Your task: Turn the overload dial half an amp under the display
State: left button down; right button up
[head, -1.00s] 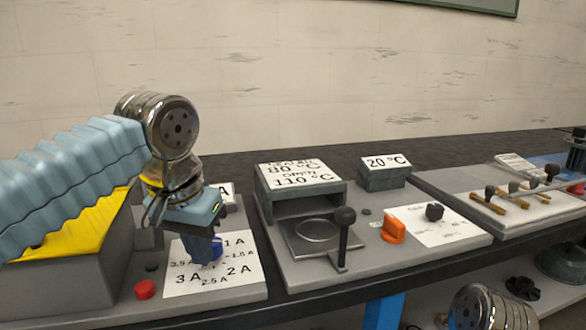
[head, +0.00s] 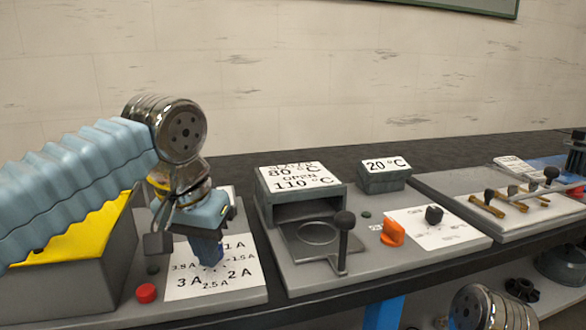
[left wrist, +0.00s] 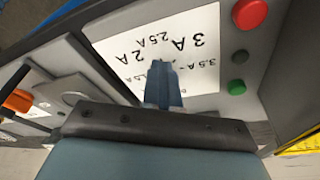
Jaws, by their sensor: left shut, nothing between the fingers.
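The overload dial's white scale card (head: 240,284) lies on the left grey panel, with marks including 1 A, 1.5 A, 2 A, 2.5 A and 3 A. It also shows in the left wrist view (left wrist: 115,48), reversed. My left gripper (head: 209,258) points down over the middle of the card, fingers shut with nothing between them. A bright blue patch shows at the fingertips; I cannot tell whether it is part of the dial. The dial's pointer is hidden. The display behind is hidden by my left arm, its reading unreadable. My right gripper is out of view.
A red button (head: 146,293) and a dark green button (left wrist: 236,87) sit beside the card. A yellow-topped grey box (head: 75,285) stands left. The middle panel has an upright black-knobbed lever (head: 343,240), an orange knob (head: 392,232) and a 20 °C display (head: 384,178).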

pick_arm(q)
jog(key=shift+s+r, duration=0.1)
jog(key=shift+s, duration=0.15)
jog(key=shift+r, duration=0.15)
notch_tip(320, 180, up, 6)
jog(key=shift+f, duration=0.25)
